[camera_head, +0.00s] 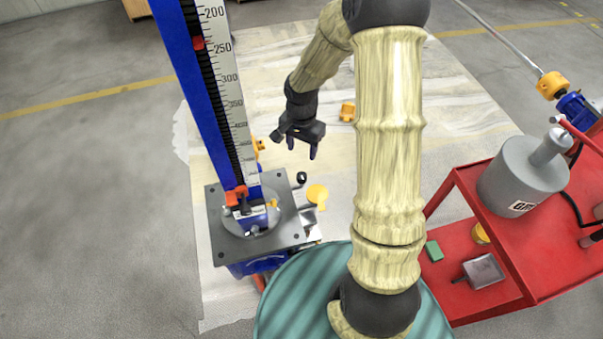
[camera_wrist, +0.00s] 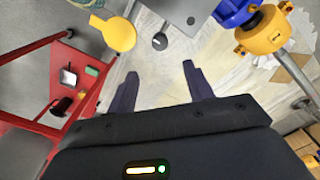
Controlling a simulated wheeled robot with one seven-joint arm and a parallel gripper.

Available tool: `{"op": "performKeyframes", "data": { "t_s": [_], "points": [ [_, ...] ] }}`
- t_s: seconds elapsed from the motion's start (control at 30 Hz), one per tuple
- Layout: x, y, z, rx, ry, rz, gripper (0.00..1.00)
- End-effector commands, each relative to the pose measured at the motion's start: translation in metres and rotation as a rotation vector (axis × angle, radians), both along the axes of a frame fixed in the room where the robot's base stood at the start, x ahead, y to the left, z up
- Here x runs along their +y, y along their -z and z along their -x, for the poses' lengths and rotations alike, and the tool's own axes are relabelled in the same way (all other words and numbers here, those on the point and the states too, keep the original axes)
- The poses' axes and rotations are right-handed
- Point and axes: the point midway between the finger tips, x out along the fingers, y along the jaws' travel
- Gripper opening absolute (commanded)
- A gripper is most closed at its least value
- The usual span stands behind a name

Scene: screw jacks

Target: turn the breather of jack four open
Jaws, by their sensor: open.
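A screw jack with a grey top plate (camera_head: 215,215) and a tall blue column with a millimetre scale (camera_head: 228,90) stands left of my arm. I cannot read a jack number on it. A small black knob (camera_head: 301,178), perhaps the breather, sits at the plate's right edge; it also shows in the wrist view (camera_wrist: 160,41). A yellow round part (camera_head: 317,193) is beside it, also in the wrist view (camera_wrist: 118,34). My gripper (camera_head: 302,148) is open and empty, apart from the knob and behind it. In the wrist view its fingertips (camera_wrist: 160,72) point toward the knob.
A red cart (camera_head: 550,225) with a grey cylinder (camera_head: 522,175) stands at the right. A yellow coupling (camera_wrist: 262,30) on a shaft lies right of the fingers in the wrist view. A yellow piece (camera_head: 348,111) is on the pale mat (camera_head: 450,90), which is otherwise mostly clear.

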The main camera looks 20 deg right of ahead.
Motion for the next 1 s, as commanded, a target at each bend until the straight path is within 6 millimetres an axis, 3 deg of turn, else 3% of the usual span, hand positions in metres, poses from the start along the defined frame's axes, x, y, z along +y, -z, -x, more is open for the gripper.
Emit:
{"op": "performKeyframes", "data": {
  "t_s": [0.6,0.8,1.0],
  "points": [
    [0.001,0.110,0.001,0.003,-0.002,0.000,0.52],
    [0.000,0.128,0.001,0.001,-0.002,0.000,0.52],
    [0.000,0.130,0.000,0.000,0.000,0.000,0.52]
  ]
}}
